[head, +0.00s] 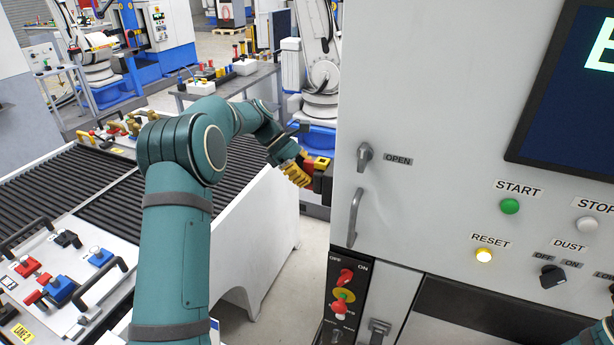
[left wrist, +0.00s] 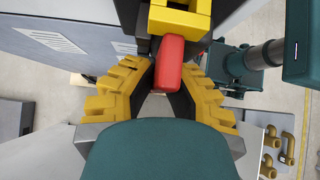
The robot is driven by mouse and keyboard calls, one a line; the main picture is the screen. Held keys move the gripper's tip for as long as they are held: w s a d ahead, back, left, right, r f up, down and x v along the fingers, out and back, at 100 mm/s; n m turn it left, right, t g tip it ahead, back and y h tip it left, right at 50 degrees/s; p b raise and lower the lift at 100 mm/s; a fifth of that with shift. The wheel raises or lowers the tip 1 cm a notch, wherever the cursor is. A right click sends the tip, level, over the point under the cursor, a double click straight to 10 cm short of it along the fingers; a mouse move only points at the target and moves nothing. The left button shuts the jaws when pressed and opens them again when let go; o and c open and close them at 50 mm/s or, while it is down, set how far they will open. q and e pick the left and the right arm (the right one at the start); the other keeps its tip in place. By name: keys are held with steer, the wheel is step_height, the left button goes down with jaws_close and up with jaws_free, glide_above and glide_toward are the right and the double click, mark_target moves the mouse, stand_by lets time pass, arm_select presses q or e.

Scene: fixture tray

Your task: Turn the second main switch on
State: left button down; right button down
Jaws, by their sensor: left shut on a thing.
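The main switch (head: 319,166) sits on the left side of the large grey machine cabinet, with a yellow face, a red part and a dark body. In the left wrist view its red handle (left wrist: 169,82) hangs below a yellow housing (left wrist: 180,20). My left gripper (head: 303,170) has yellow ribbed fingers and reaches the switch from the left. In the left wrist view the left gripper (left wrist: 163,85) has its fingers on both sides of the red handle, shut on it. The ON and OFF marks of this switch cannot be read. My right gripper is out of view.
A roller conveyor (head: 100,190) with fixture trays lies to the left.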

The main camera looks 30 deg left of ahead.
arm_select(q)
steer(key=shift+d, duration=0.1)
steer(key=c, duration=1)
jaws_free()
steer(key=v, duration=1.2)
